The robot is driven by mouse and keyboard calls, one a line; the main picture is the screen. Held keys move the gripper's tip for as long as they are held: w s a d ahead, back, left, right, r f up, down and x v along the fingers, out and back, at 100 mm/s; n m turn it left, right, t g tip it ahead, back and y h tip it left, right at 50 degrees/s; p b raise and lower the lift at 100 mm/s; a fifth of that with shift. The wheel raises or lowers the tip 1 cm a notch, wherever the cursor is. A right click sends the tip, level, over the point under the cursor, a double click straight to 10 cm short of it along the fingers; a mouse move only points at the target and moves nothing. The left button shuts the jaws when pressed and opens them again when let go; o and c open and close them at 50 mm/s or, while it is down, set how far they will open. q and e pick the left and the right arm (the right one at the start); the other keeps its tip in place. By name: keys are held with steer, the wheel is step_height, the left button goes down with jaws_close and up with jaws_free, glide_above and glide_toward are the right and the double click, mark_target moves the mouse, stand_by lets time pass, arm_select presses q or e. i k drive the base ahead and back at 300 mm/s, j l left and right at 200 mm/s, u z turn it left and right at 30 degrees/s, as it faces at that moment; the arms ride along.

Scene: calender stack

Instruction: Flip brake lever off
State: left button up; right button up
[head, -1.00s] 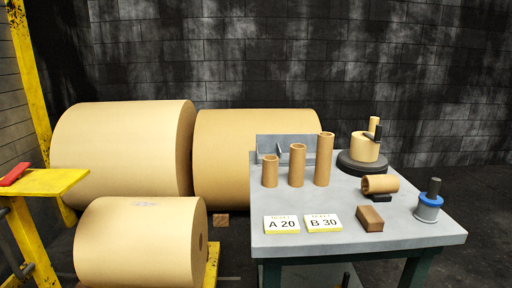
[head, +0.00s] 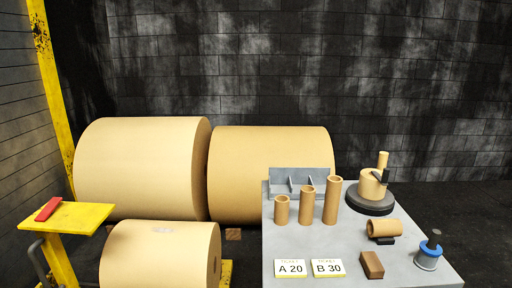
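A red lever-like piece (head: 48,209) lies on a flat yellow plate (head: 82,217) on a yellow post at the left. It looks like the brake lever, but I cannot be sure. It lies nearly flat and slanted, with its far end to the right. A grey bent bar (head: 38,262) shows below the plate, beside the post. Neither of my grippers is in view, and nothing of mine touches the red piece.
A grey table (head: 345,235) at the right holds upright tubes (head: 306,205), two cards, a brown block (head: 371,265), a blue-rimmed spool (head: 428,258) and a round dark base (head: 369,200).

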mark_target(49, 209)
steer(key=u, duration=1.5)
